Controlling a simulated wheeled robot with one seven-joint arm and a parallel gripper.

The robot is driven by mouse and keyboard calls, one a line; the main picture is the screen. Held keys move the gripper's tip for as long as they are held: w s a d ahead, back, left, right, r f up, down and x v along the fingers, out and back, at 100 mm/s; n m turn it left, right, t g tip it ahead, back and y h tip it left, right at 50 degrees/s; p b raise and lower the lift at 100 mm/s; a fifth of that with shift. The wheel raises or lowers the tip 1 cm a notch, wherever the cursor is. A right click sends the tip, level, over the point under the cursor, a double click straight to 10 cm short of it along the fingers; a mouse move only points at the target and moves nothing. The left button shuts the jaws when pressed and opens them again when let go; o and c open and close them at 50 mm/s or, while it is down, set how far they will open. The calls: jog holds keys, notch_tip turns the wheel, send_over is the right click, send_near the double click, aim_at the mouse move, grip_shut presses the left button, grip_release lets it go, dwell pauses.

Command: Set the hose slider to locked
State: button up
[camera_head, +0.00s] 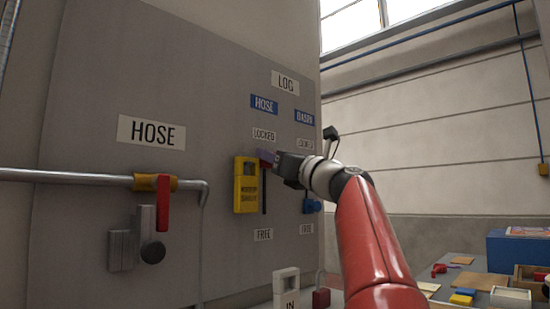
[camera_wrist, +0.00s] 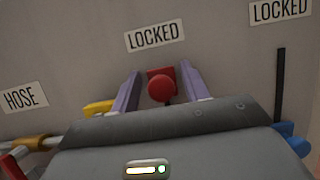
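The hose slider is a red knob on a red square plate (camera_wrist: 160,88) in the wrist view. It sits just under a LOCKED label (camera_wrist: 155,36), with no slot showing above it. In the head view my gripper hides it, and the dark slot (camera_head: 264,192) runs down below toward the FREE label (camera_head: 263,235). My gripper (camera_head: 266,158) is at the slot's top end. Its purple fingers (camera_wrist: 160,90) stand on either side of the knob, with a small gap at each side.
A blue slider (camera_head: 311,206) sits low in the neighbouring slot at right. A pipe with a red lever (camera_head: 163,203) is at left. A table with boxes and blocks (camera_head: 480,282) stands at lower right.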

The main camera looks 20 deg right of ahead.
jog(key=b+v, duration=0.2)
jog(key=v, duration=0.5)
jog(key=shift+s+d+b, duration=0.15)
jog(key=shift+s+b, duration=0.2)
jog(key=shift+s+f, duration=0.1)
jog(key=shift+f, duration=0.05)
